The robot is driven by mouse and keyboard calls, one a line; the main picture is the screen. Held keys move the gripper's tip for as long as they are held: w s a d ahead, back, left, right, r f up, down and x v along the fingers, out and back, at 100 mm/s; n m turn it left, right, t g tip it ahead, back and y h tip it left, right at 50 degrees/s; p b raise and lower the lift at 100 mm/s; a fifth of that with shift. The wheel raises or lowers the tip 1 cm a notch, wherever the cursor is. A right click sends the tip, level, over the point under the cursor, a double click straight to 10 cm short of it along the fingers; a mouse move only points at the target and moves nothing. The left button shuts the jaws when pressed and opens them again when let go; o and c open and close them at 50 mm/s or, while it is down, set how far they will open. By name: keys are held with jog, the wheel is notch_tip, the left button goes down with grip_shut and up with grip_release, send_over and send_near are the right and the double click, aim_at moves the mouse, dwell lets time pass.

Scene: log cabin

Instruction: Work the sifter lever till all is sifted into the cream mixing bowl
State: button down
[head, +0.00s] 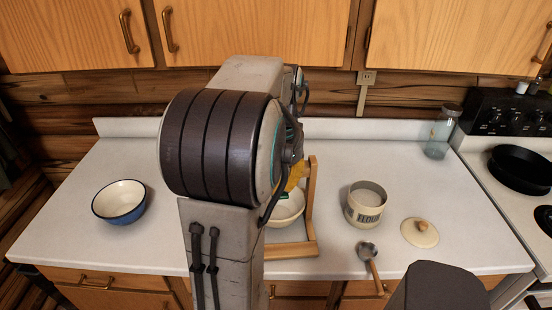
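The cream mixing bowl (287,208) stands on the counter behind my arm; only its right part shows. A wooden stand (312,205) rises beside the bowl, with its foot in front of it. A small yellow-orange piece (297,176) shows above the bowl at the edge of my arm; I cannot tell whether it is part of the sifter. The sifter and its lever are otherwise hidden behind my arm. My gripper's fingers are hidden behind my arm too, so its hold cannot be seen. How much is sifted cannot be seen.
A blue bowl (120,202) stands at the left. A canister marked FLOUR (365,205) stands open at the right, with its lid (419,232) and a metal scoop (368,260) nearby. A glass jar (442,132) stands by the stove (500,150). Cabinets (255,35) hang above.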

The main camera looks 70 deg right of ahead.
jog(key=shift+f, duration=0.2)
jog(key=shift+f+b, duration=0.95)
jog(key=shift+f, duration=0.05)
jog(key=shift+r, duration=0.1)
jog(key=shift+r+p, duration=0.2)
jog(key=shift+p, duration=0.1)
jog(key=shift+r+p, duration=1)
jog(key=shift+r, duration=0.1)
jog(key=shift+f, duration=0.2)
jog(key=shift+f+b, duration=1.05)
jog(key=shift+f, duration=0.05)
jog(key=shift+r, duration=0.1)
jog(key=shift+r+p, duration=1.2)
